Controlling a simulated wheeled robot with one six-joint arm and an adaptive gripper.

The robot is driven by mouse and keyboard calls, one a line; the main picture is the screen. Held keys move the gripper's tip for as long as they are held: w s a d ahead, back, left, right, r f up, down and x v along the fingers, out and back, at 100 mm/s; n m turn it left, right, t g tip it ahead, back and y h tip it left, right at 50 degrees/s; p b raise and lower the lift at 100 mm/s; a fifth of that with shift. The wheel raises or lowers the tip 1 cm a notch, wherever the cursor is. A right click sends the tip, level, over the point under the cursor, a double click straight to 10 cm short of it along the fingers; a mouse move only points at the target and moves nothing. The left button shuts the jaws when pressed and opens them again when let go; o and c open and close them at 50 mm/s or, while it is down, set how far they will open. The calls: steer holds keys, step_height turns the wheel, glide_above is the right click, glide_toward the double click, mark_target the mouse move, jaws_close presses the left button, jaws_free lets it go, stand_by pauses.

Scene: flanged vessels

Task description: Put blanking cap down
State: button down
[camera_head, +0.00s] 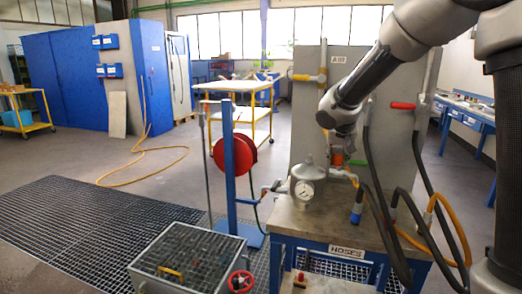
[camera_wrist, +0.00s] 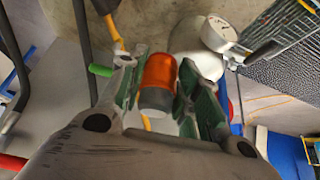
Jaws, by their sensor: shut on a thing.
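The blanking cap appears to be the orange and grey cylinder (camera_wrist: 157,82) in the wrist view; it shows as a small orange piece (camera_head: 337,158) in the head view. My gripper (camera_wrist: 160,98) is shut on it, with green-padded fingers on either side. In the head view my gripper (camera_head: 337,143) is above the hose bench, just right of the silver vessel with a pressure gauge (camera_head: 308,178). The cap's lower end is hard to see, so I cannot tell whether it touches anything below.
The bench top (camera_head: 290,221) carries the vessel, with blue-ended (camera_head: 357,211) and yellow hoses hanging at its right. A grey panel (camera_head: 305,120) stands behind. A red hose reel (camera_head: 236,153) and a mesh-topped box (camera_head: 190,258) are to the left. A green handle (camera_wrist: 100,70) is close to my left finger.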

steer(key=d+f, duration=0.5)
steer(key=f, duration=0.2)
steer(key=a+r, duration=0.1)
steer(key=r, duration=0.1)
steer(key=a+r, duration=0.3)
steer(key=r, duration=0.1)
steer(key=shift+w+a+r, duration=0.1)
steer(key=shift+a+r, duration=0.05)
steer(key=shift+a, duration=0.1)
steer(key=shift+s+a+r+n+y, duration=0.35)
steer(key=shift+s+a+n+y, duration=0.15)
steer(key=shift+n, duration=0.35)
steer(key=shift+s+a+r+n+y, duration=0.35)
steer(key=shift+a+n, duration=0.3)
steer(key=shift+n, duration=0.15)
steer(key=shift+s+a+r+n+y, duration=0.35)
steer(key=shift+s+a+n+y, duration=0.15)
steer(key=shift+n, duration=0.35)
steer(key=shift+w, duration=0.1)
